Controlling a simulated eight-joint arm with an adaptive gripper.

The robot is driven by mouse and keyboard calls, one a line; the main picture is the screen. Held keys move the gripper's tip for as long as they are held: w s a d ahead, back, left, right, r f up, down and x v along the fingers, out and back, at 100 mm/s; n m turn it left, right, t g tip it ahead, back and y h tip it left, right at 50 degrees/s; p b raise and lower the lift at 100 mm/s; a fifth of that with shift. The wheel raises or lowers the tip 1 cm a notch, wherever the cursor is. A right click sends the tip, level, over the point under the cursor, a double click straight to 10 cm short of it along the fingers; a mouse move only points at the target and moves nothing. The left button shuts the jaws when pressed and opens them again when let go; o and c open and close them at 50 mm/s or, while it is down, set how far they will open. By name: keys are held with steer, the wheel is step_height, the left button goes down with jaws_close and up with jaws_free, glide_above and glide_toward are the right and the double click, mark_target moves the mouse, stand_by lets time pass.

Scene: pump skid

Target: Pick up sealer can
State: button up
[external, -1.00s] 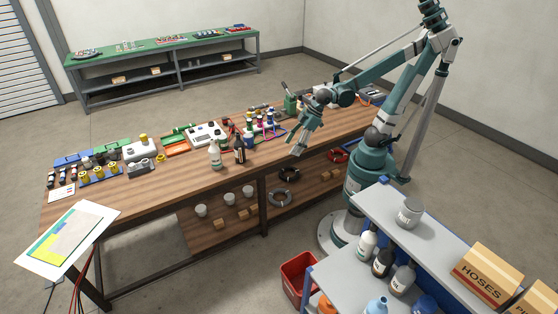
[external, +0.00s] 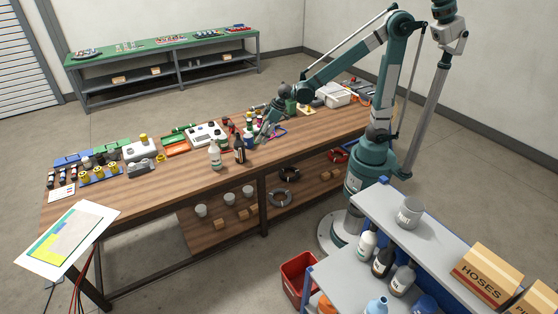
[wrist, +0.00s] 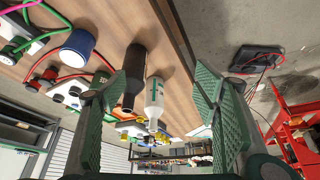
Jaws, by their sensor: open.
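My gripper (external: 262,134) is open and empty, low over the workbench (external: 190,185). In the wrist view its two green-padded fingers (wrist: 158,92) stand wide apart. A dark bottle (wrist: 135,72) and a white bottle (wrist: 154,98) appear between and beyond the fingers. A blue can (wrist: 78,48) with a pale end lies left of the fingers in that view. In the external view the blue can (external: 249,142) is beside my gripper, close to the dark bottle (external: 239,154). No readable label shows which container is the sealer can.
The white bottle (external: 214,158) stands left of the dark one. Red and green hoses and small fittings crowd the bench behind. The bench's front strip is clear.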

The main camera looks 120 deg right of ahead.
steer(key=s+d+f+m+g+p, duration=0.1)
steer(key=d+f, duration=0.2)
steer(key=d, duration=0.4)
steer(key=d+f+m+p, duration=0.1)
steer(key=d+f, duration=0.1)
steer(key=d, duration=0.4)
steer(key=p, duration=0.1)
glide_toward(249, 136)
steer(key=shift+m+g, duration=0.3)
steer(key=shift+m, duration=0.1)
steer(key=x, duration=0.4)
steer(key=shift+d+f, duration=0.15)
steer(key=shift+f, duration=0.2)
steer(key=shift+x, duration=1.25)
steer(key=shift+w, duration=0.1)
steer(key=shift+b+x, duration=0.45)
steer(key=shift+x, duration=2.1)
steer(key=shift+d, duration=0.15)
steer(key=shift+c, duration=0.5)
steer(key=c, duration=1.1)
